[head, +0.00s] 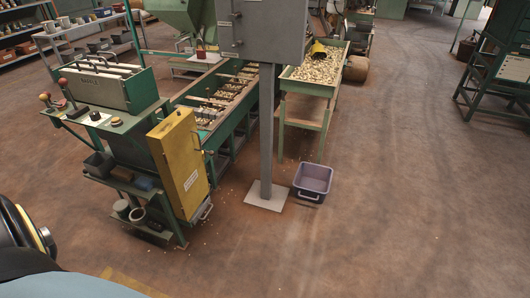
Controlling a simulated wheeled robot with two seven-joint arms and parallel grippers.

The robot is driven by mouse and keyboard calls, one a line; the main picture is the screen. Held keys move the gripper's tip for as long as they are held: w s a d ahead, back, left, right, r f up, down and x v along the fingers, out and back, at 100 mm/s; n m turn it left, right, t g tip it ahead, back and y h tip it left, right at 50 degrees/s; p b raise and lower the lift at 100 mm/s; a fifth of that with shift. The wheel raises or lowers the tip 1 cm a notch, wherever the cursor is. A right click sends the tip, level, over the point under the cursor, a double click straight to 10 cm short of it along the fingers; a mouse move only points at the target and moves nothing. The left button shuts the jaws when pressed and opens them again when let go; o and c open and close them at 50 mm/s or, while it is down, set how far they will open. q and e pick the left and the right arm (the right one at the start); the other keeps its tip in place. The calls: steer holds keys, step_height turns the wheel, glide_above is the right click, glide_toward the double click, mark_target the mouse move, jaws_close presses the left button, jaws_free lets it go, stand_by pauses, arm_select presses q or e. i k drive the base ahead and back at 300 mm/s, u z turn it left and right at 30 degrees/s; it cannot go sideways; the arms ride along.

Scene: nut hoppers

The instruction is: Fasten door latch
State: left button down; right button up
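A yellow door (186,165) with a white label is on the right end of a green machine (105,88) at the left. The label on it is too small to read. A pale metal loop (207,212) shows by the door's lower right corner; I cannot tell whether it is a latch. No latch can be made out clearly, and I cannot tell whether the door is fully closed. A grey box (268,30) on a post also has small fittings on its front, cut off by the top edge. Neither of my grippers is in view.
The grey post (266,135) stands on a pale floor plate (265,196) right of the yellow door. A purple bin (312,181) sits beside it. A green hopper tray (318,70) full of nuts stands behind. The brown floor in front and right is mostly open.

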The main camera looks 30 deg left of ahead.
mark_target(211, 153)
steer(key=z, duration=0.25)
steer(key=i, duration=2.05)
steer(key=u, duration=2.25)
